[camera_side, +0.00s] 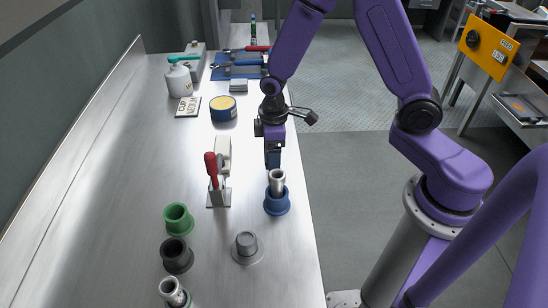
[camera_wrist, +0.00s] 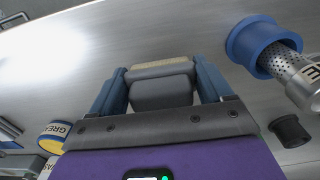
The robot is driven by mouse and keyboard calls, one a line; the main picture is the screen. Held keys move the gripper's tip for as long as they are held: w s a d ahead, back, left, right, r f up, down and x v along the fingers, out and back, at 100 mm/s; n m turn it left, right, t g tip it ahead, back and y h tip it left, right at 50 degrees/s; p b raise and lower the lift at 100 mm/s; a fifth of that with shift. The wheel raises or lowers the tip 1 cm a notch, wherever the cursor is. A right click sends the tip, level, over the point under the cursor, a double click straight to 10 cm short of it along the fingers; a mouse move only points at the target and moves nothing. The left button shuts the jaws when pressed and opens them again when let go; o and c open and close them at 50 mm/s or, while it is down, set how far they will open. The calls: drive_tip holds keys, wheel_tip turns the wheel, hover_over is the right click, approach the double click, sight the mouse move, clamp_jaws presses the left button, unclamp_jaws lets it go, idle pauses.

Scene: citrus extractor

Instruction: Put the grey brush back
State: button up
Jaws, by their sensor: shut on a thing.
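My gripper (camera_side: 273,158) is over the right edge of the bench in the side view, with its fingers pointing down. In the wrist view its blue fingers (camera_wrist: 160,92) are closed on both sides of a grey block with a beige edge, which looks like the grey brush (camera_wrist: 160,94). In the side view I cannot make out the held brush; the fingers hide it. The gripper is just behind a blue holder (camera_side: 277,206) with a perforated metal tube (camera_side: 277,181) standing in it. The blue holder (camera_wrist: 250,48) is at the upper right in the wrist view.
A red-handled clamp (camera_side: 211,168) and a beige piece (camera_side: 223,152) stand left of the gripper. Green (camera_side: 178,219) and black (camera_side: 176,255) holders and a grey stub (camera_side: 246,243) are nearer. A blue tin (camera_side: 223,109), white jar (camera_side: 180,81) and blue tool mat (camera_side: 232,72) lie farther back.

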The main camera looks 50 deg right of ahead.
drive_tip(key=shift+s+f, duration=0.1)
drive_tip(key=shift+f, duration=1.05)
drive_tip(key=shift+f, duration=0.2)
drive_tip(key=o, duration=0.9)
drive_tip(key=shift+f, duration=0.1)
wheel_tip(320, 180, up, 18)
drive_tip(key=s+n, duration=0.1)
drive_tip(key=s, duration=0.6)
drive_tip(key=s+d+n, duration=0.1)
drive_tip(key=s, duration=0.7)
drive_tip(key=s+d+n, duration=0.1)
drive_tip(key=s, duration=0.7)
drive_tip(key=shift+f+n, duration=0.1)
drive_tip(key=shift+n, duration=0.2)
